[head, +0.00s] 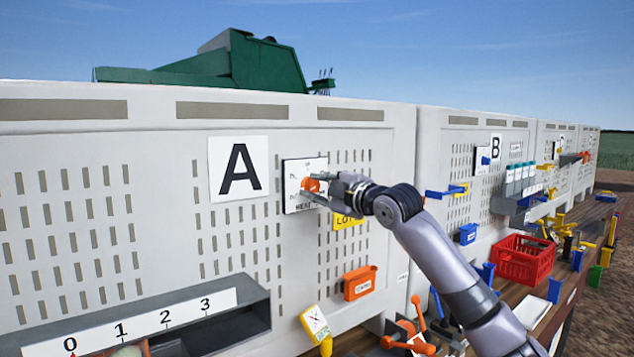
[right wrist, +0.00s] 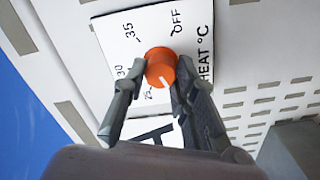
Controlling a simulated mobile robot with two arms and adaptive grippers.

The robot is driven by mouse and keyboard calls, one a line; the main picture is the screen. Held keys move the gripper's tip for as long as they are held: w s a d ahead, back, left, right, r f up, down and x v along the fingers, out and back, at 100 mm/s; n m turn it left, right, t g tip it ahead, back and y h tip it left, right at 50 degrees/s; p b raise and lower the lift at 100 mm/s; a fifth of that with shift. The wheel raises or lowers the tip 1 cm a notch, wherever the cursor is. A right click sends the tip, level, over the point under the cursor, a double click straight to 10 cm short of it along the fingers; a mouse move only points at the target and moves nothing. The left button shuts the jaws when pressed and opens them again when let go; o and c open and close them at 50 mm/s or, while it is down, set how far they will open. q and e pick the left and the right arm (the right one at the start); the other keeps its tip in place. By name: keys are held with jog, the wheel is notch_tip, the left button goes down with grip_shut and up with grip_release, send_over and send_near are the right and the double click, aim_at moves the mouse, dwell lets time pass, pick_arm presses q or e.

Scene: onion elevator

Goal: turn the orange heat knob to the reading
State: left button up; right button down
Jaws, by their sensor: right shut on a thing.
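The orange heat knob (head: 311,185) sits on a white dial card (head: 291,170) on the panel, right of the letter A. In the right wrist view the knob (right wrist: 159,62) shows a short white pointer line aimed downward in the picture, close to the 25 mark and slightly right of it. The card there (right wrist: 112,50) also reads 30, 35, OFF and HEAT °C. My right gripper (head: 322,188) is shut on the knob, one finger on each side; it also shows in the right wrist view (right wrist: 156,80). My left gripper is not in view.
A yellow dial gauge (head: 317,322) stands low before the panel; its reading is too small to make out. An orange bin (head: 360,283) and a yellow LOT card (head: 348,221) are near my right arm. A red crate (head: 525,262) and tools crowd the bench at right.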

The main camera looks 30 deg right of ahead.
jog(key=shift+a+f+n, duration=0.1)
jog(key=shift+f+n, duration=0.25)
jog(key=shift+n, duration=0.45)
jog(key=c, duration=1.8)
grip_release()
jog(key=o, duration=0.5)
jog(key=shift+r, duration=0.2)
